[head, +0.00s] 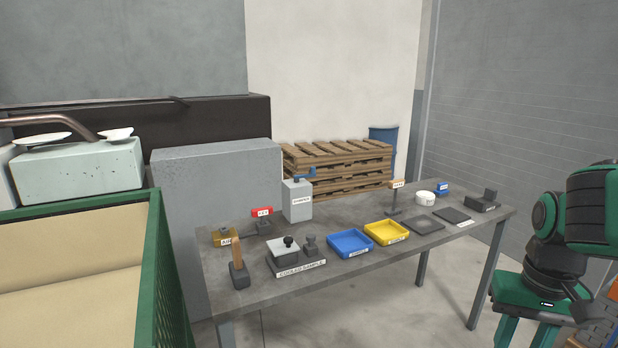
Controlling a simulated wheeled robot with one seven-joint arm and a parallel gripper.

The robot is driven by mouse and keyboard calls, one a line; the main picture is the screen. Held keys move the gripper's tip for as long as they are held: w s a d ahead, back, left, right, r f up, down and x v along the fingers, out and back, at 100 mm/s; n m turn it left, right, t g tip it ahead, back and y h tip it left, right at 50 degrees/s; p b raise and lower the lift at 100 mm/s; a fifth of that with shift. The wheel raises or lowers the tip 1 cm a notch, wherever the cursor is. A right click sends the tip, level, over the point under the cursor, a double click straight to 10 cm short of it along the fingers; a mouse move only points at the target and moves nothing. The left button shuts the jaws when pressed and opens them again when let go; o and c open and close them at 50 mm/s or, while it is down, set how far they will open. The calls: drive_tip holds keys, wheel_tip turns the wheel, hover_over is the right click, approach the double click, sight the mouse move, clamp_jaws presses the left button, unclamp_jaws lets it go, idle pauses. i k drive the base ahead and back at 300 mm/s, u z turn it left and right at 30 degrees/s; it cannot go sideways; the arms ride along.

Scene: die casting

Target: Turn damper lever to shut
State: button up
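A light grey box (297,202) stands at the back of the grey table, left of its middle. It has a small white label that is too small to read surely. A red labelled piece (262,212) on a dark base stands just left of the box. My gripper is not in view; green and dark arm links show at the right edge, away from the box.
The table (345,265) also holds a brass-coloured block (226,237), a wooden-handled tool (238,262), a blue tray (350,243), a yellow tray (386,232) and dark plates. A green-framed bin (168,270) stands at left. Pallets (340,165) are stacked behind.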

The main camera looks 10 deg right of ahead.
sight(313, 169)
drive_tip(key=z, duration=0.05)
drive_tip(key=k, duration=0.5)
drive_tip(key=u, duration=0.35)
drive_tip(key=i, duration=1.35)
drive_tip(key=z, duration=0.4)
